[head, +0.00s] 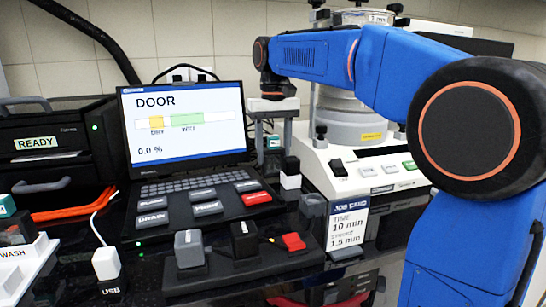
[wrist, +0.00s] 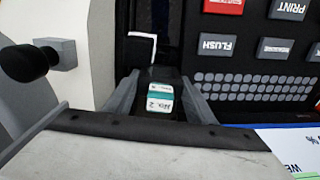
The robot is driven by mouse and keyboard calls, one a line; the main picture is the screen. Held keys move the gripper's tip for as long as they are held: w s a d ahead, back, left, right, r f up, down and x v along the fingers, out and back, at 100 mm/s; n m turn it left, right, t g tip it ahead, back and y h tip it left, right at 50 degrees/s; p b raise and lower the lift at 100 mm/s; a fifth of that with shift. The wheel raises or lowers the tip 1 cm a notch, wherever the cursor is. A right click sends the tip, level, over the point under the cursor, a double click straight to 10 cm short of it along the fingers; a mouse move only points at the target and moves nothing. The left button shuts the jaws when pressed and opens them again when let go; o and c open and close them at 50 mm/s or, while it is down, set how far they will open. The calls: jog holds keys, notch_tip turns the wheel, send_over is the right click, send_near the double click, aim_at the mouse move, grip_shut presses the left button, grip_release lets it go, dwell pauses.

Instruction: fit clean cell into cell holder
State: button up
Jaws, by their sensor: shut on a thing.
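My gripper (head: 273,130) is behind the right edge of the laptop, pointing down. In the wrist view my gripper (wrist: 160,103) is shut on a dark cell (wrist: 160,82) with a teal and white label reading No. 2. The label side of this cell (head: 273,143) also shows small between the fingers in the head view. The cell's lower end is hidden. I cannot make out the cell holder for certain. A black block with a white part (head: 290,173) stands below and in front of the gripper; it also shows just beyond the cell in the wrist view (wrist: 141,35).
The laptop (head: 185,120) reads DOOR, 0.0 %. The white sieve shaker base (head: 350,165) stands close on the right. Key blocks (head: 245,240) and a job card (head: 348,225) are in front. A white WASH tray (head: 25,265) is at far left.

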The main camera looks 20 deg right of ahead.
jog(key=shift+f, duration=0.65)
jog(key=o, duration=1.2)
jog(key=shift+f, duration=0.1)
